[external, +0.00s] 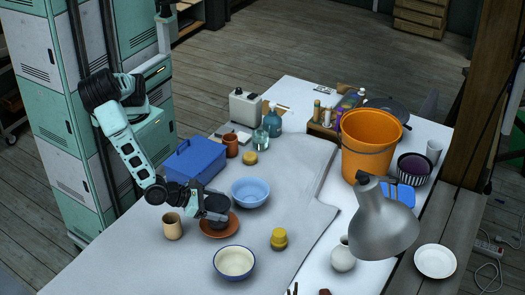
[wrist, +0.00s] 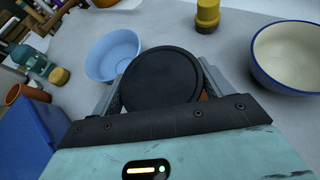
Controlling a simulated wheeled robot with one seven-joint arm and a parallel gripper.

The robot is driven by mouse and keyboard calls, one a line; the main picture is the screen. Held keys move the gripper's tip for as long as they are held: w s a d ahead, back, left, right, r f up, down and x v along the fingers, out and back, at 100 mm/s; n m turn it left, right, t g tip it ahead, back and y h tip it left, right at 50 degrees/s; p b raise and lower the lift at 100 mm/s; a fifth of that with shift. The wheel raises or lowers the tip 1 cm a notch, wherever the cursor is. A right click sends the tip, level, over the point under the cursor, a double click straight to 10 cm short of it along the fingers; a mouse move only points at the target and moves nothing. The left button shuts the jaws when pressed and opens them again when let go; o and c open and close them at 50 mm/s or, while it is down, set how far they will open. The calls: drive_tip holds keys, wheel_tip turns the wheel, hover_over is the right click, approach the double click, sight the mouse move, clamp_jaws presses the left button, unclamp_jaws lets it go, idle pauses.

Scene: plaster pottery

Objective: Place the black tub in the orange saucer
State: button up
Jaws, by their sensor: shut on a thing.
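The black tub (wrist: 160,78) fills the space between the fingers of my gripper (wrist: 160,85) in the wrist view. My gripper (external: 216,212) is shut on it. In the external view the dark tub (external: 219,203) shows over the orange saucer (external: 219,230), partly covered by the gripper. The saucer lies on the table and its middle is hidden by the tub and fingers. I cannot tell whether the tub touches the saucer. Only small orange bits show beside the fingers in the wrist view.
A light blue bowl (external: 250,192) stands just behind the saucer, a cream bowl with blue rim (external: 234,262) in front. A beige cup (external: 172,226) is close on the left, a yellow jar (external: 279,239) to the right. A blue box (external: 195,164) stands behind left.

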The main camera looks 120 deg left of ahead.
drive_tip(key=shift+f, duration=0.55)
drive_tip(key=shift+f, duration=0.2)
drive_tip(key=o, duration=1.3)
